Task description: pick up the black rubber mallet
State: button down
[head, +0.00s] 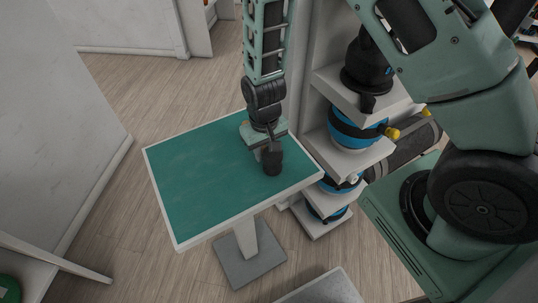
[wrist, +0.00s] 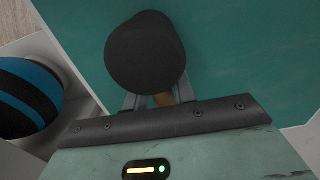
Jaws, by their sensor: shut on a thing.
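The black rubber mallet shows in the head view as a dark head (head: 272,160) just below my gripper (head: 262,148), over the right part of the green-topped table (head: 195,180). In the wrist view the mallet's round black head (wrist: 146,55) fills the upper middle, and a bit of tan handle shows under it between the fingers of my gripper (wrist: 158,101). My gripper is shut on the mallet. The head hides most of the handle and fingertips. I cannot tell whether the mallet touches the tabletop.
A white shelf rack (head: 352,160) stands close to the table's right side and holds black and blue rounded items, one with a yellow knob. A striped blue and black item (wrist: 28,97) shows at left in the wrist view. The rest of the tabletop is bare.

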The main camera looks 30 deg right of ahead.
jog(key=shift+r, duration=0.15)
notch_tip(320, 180, up, 10)
jog(key=shift+f+b, duration=0.1)
jog(key=shift+b, duration=0.9)
